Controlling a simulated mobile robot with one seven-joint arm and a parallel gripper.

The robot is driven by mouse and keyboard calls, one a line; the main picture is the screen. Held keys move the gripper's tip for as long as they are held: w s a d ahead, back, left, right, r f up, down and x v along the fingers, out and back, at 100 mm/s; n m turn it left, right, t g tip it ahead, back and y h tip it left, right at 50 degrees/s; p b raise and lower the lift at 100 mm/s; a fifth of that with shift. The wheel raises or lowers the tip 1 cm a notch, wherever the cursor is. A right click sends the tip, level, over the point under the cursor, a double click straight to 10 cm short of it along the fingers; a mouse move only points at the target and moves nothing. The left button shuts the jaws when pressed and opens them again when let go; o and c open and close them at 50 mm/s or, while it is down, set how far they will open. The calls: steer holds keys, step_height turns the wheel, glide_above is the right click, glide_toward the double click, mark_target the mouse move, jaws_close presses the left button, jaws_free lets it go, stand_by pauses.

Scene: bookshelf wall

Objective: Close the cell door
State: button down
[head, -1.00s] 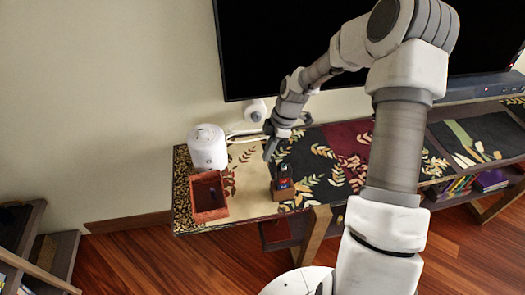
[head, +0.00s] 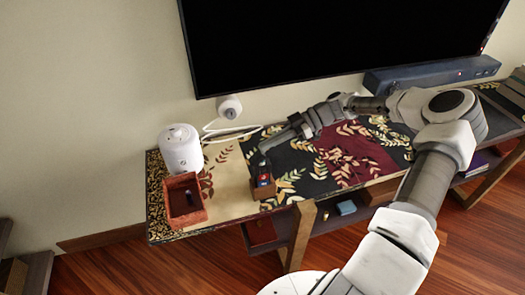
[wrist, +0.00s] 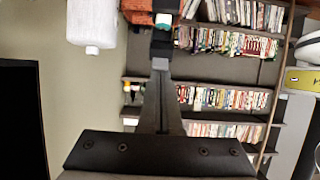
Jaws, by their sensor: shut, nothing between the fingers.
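I cannot pick out a cell door in either view. My gripper (head: 263,150) is at the left part of the console, low and just behind a small wooden box (head: 264,190) holding a dark item with red and blue on it. Whether it touches them I cannot tell. In the wrist view my gripper's fingers (wrist: 160,64) are together with nothing between them, and their tips point at a dark shape with a teal patch (wrist: 161,18). The open compartments under the console top are partly hidden by my arm and the console leg.
A white cylinder (head: 181,149) and an open reddish box (head: 185,217) stand on the console's left end. A large black screen (head: 330,40) and a soundbar (head: 432,74) are behind. The wrist view shows a bookshelf (wrist: 232,70). Wooden floor (head: 190,270) lies clear in front.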

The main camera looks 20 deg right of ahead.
mark_target(263, 153)
steer(key=d+f+y+b, duration=0.1)
steer(key=y+b, duration=0.1)
steer(key=b, duration=0.1)
steer(key=d+f+y+b, duration=0.1)
steer(key=f+b, duration=0.1)
steer(key=b, duration=0.1)
steer(key=shift+d+y, duration=0.1)
steer(key=shift+y, duration=0.3)
steer(key=d+f+y+b, duration=0.1)
steer(key=b, duration=0.2)
steer(key=f+y+b, duration=0.1)
steer(key=y+b, duration=0.1)
steer(key=b, duration=0.1)
steer(key=shift+d+f, duration=0.1)
steer(key=shift+d, duration=0.25)
steer(key=shift+f+b, duration=0.1)
steer(key=shift+b, duration=0.3)
steer(key=d, duration=0.9)
steer(key=shift+d+r+p, duration=0.25)
steer(key=shift+r+p, duration=0.1)
